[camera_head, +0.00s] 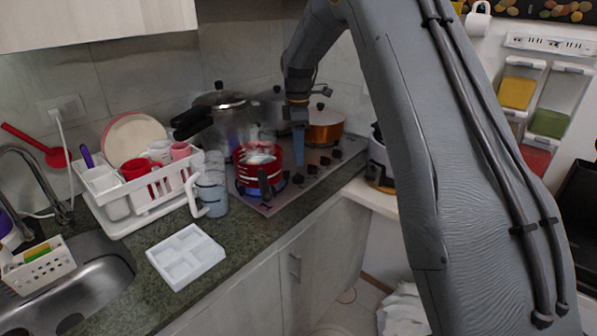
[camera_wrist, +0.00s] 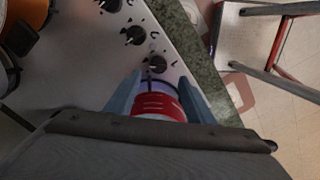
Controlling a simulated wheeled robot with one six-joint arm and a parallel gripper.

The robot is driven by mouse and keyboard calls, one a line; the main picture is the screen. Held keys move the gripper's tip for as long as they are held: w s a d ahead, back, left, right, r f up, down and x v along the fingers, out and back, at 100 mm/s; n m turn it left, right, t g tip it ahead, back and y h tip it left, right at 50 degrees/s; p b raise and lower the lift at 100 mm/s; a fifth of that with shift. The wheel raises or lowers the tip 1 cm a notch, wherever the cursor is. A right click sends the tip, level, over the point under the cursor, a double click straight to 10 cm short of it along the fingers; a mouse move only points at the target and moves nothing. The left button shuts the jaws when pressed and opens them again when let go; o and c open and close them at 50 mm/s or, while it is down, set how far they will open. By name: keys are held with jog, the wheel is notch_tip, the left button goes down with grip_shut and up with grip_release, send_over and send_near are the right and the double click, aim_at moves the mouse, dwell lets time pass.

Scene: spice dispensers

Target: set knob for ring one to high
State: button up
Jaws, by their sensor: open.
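The stove (camera_head: 272,205) has a row of dark knobs along its front right side. One knob (camera_head: 298,179) is just below my gripper (camera_head: 299,160) in the head view. In the wrist view, my gripper (camera_wrist: 160,88) is open. Its two blue-grey fingers flank a red pot with white bands, which also shows in the head view (camera_head: 245,172). The nearest knob (camera_wrist: 157,63) lies just ahead of the fingertips, apart from them. A second knob (camera_wrist: 135,36) and a third (camera_wrist: 111,5) lie farther up. Which knob belongs to ring one cannot be told.
An orange pot (camera_head: 325,128) stands behind my gripper, and a pressure cooker (camera_head: 218,118) stands at the back left. The counter's front edge (camera_wrist: 200,60) lies beside the knobs.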

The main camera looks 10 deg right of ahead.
aim_at(298, 174)
jog(key=shift+w+f, duration=0.15)
jog(key=shift+f, duration=0.05)
notch_tip(298, 174, down, 7)
jog(key=p, duration=0.2)
jog(key=shift+f+p, duration=0.15)
jog(key=shift+p, duration=0.15)
jog(key=c, duration=1)
jog(key=shift+m+b, duration=0.4)
jog(key=shift+m, duration=0.1)
jog(key=shift+c, duration=0.2)
jog(key=o, duration=1)
jog(key=shift+o, duration=0.2)
